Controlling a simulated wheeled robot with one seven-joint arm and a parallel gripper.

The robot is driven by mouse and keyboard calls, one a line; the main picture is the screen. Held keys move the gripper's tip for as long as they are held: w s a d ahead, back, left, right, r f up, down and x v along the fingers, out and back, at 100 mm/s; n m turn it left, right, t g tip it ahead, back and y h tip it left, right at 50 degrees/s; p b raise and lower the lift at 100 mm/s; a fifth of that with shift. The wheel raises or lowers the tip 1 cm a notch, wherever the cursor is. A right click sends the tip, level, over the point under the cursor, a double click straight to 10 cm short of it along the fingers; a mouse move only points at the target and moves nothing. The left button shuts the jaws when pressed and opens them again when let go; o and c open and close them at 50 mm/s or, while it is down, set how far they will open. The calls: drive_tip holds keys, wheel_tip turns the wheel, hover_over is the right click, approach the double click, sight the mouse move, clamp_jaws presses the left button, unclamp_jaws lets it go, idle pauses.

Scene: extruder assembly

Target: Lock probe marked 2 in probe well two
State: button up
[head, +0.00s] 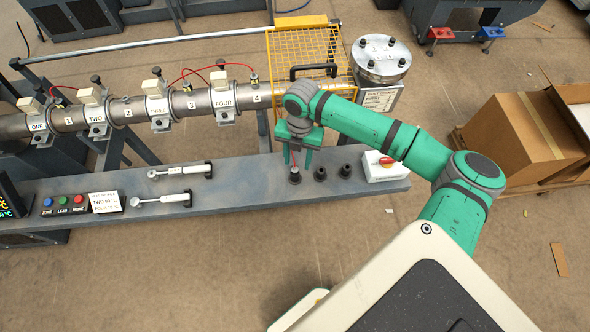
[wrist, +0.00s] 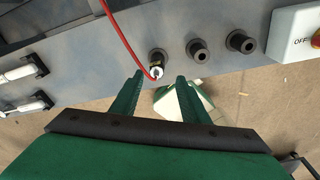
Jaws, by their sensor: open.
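A probe (wrist: 156,71) with a white top and a red cable stands in a black holder on the bench; its marking is not readable. In the head view the probe (head: 294,170) is below my gripper (head: 297,161). In the wrist view my gripper (wrist: 159,78) is open, one finger on each side of the probe, with gaps beside it. On the barrel (head: 140,108), the well marked 2 (head: 127,101) lies between the TWO and THREE clamps and shows no red cable. Red cables run to fittings near 1, 3 and 4.
Two empty-looking black holders (head: 320,173) stand right of the probe, then a switch box marked OFF (head: 380,165). A yellow mesh guard (head: 300,58) covers the barrel's right end. Two silver tools (head: 180,171), buttons (head: 62,201) and a sign (head: 106,202) occupy the bench's left.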

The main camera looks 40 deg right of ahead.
sight(295, 167)
drive_tip(key=f, duration=0.2)
drive_tip(key=a+f, duration=0.1)
drive_tip(key=f, duration=0.1)
drive_tip(key=shift+f, duration=0.4)
clamp_jaws()
drive_tip(key=shift+r, duration=0.2)
drive_tip(key=shift+r, duration=0.6)
drive_tip(key=s+d+r, duration=0.6)
drive_tip(key=s+r, duration=0.5)
drive_tip(key=s, duration=0.1)
drive_tip(key=shift+s+d+r, duration=0.15)
drive_tip(key=shift+d+r, duration=0.1)
drive_tip(key=shift+d, duration=0.1)
